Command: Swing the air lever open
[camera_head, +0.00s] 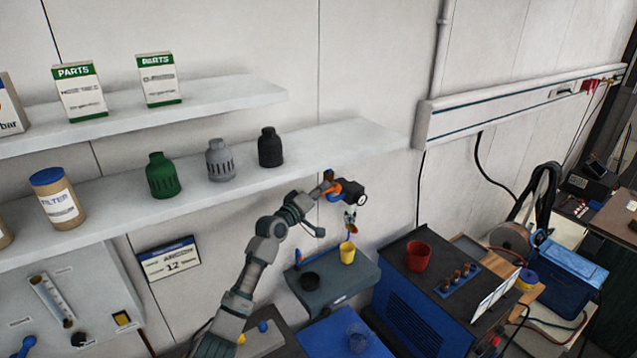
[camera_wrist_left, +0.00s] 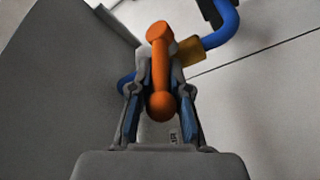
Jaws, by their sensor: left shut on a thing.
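The orange air lever (camera_head: 335,191) is on a dark valve unit with a round white gauge (camera_head: 362,200), below the lower shelf. In the left wrist view the lever (camera_wrist_left: 160,72) runs upright in the picture, its round knob toward me. My left gripper (camera_head: 329,187) is at the lever, and its fingers are small in the head view. In the left wrist view my left gripper (camera_wrist_left: 161,110) has its blue-padded fingers on both sides of the lever, shut on it. My right gripper is in neither view.
A blue hose (camera_wrist_left: 224,26) with a brass fitting (camera_wrist_left: 190,50) is close behind the lever. Above is the lower shelf (camera_head: 330,143) with several bottles. Below are a grey box top (camera_head: 335,290) with a yellow cup (camera_head: 347,252) and a dark cabinet with a red cup (camera_head: 419,256).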

